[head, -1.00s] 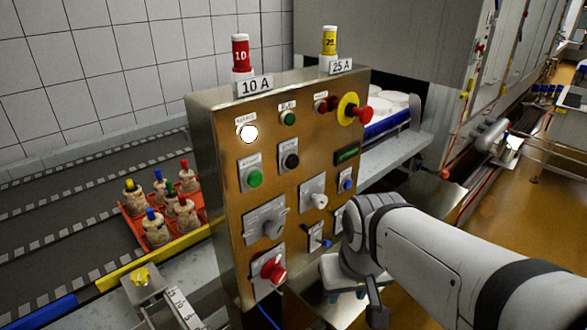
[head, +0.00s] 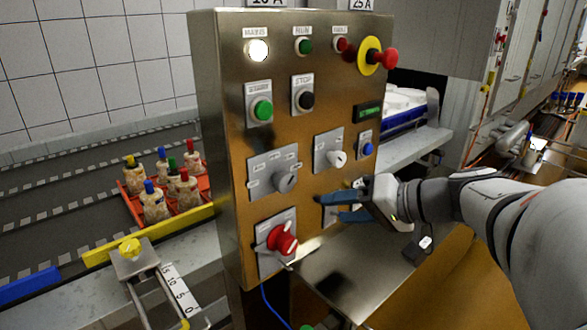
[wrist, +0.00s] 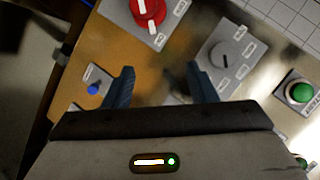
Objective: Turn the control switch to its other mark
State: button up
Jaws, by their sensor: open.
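A steel control panel (head: 225,130) carries several switches, and I cannot read which label says control. A grey rotary knob (head: 285,181) sits on a plate with several marks; it also shows in the wrist view (wrist: 222,58), just right of my fingers. A pale knob (head: 337,158) is on a plate up and to its right. A red rotary handle (head: 283,239) is lower left; the wrist view shows it at the top (wrist: 148,10). My gripper (head: 332,206) is open at the panel's lower right, its blue fingers partly covering a small plate. I cannot tell whether they touch it.
A red emergency knob on a yellow collar (head: 372,57) juts out at the panel's upper right. Green (head: 262,110) and black (head: 306,99) buttons sit higher. Left is a conveyor with a red crate (head: 130,203) of bottles. A steel shelf (head: 335,270) lies below my gripper.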

aim_at(342, 161)
jog(key=w+d+r+t+y+b, duration=0.2)
jog(key=w+d+r+t+b, duration=0.2)
jog(key=d+t, duration=0.25)
jog(key=shift+g, duration=0.35)
jog(key=x, duration=0.7)
jog(key=shift+w+d+f, duration=0.1)
jog(key=shift+w, duration=0.3)
jog(key=shift+c, duration=0.4)
jog(key=c, duration=0.9)
jog(key=shift+o, duration=0.2)
